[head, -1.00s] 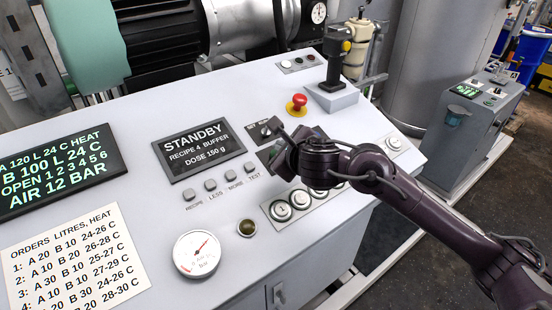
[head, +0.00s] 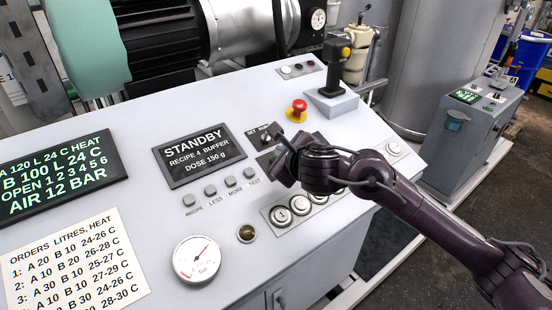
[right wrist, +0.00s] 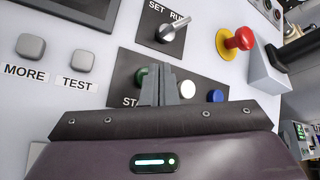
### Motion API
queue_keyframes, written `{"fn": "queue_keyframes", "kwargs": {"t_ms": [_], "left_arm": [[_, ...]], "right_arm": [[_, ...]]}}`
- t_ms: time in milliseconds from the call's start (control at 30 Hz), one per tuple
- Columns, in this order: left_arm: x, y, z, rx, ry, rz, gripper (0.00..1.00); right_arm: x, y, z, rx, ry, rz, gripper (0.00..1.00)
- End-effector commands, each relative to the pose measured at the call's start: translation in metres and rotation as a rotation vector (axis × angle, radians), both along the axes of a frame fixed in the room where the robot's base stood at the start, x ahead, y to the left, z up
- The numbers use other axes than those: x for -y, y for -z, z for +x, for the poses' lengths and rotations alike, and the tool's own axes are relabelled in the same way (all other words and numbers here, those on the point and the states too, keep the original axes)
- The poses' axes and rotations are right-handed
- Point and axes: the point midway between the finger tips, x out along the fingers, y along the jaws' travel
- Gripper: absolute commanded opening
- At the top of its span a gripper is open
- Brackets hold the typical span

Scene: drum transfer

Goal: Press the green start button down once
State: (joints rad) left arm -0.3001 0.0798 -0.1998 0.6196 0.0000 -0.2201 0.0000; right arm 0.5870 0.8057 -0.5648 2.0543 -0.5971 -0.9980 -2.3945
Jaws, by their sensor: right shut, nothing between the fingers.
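The green start button (right wrist: 141,75) shows in the right wrist view on a dark plate, its right side partly covered by my fingers. Its label is cut off after "STA". My right gripper (right wrist: 160,70) is shut and empty, with its fingertips over or just beside the button's right edge. I cannot tell whether they touch it. In the head view my right gripper (head: 274,163) is low over the same plate and hides the green button. The display (head: 199,156) reads STANDBY, recipe 4 buffer, dose 150 g. My left gripper is not in view.
A white button (right wrist: 188,89) and a blue button (right wrist: 215,96) lie right of the fingers. The SET/RUN knob (right wrist: 168,33) is just above. A red mushroom button (head: 297,110) and a joystick (head: 334,70) stand farther back. Grey keys (head: 231,181) lie left of the gripper.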

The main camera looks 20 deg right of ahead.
Motion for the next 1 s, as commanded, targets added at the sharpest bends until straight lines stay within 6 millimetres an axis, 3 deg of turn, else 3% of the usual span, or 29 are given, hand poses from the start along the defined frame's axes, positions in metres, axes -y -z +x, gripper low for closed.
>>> {"fn": "queue_keyframes", "kwargs": {"t_ms": [1000], "left_arm": [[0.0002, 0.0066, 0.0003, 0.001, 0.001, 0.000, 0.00]], "right_arm": [[-0.0003, 0.0048, 0.0013, 0.001, 0.000, 0.000, 0.00]]}}
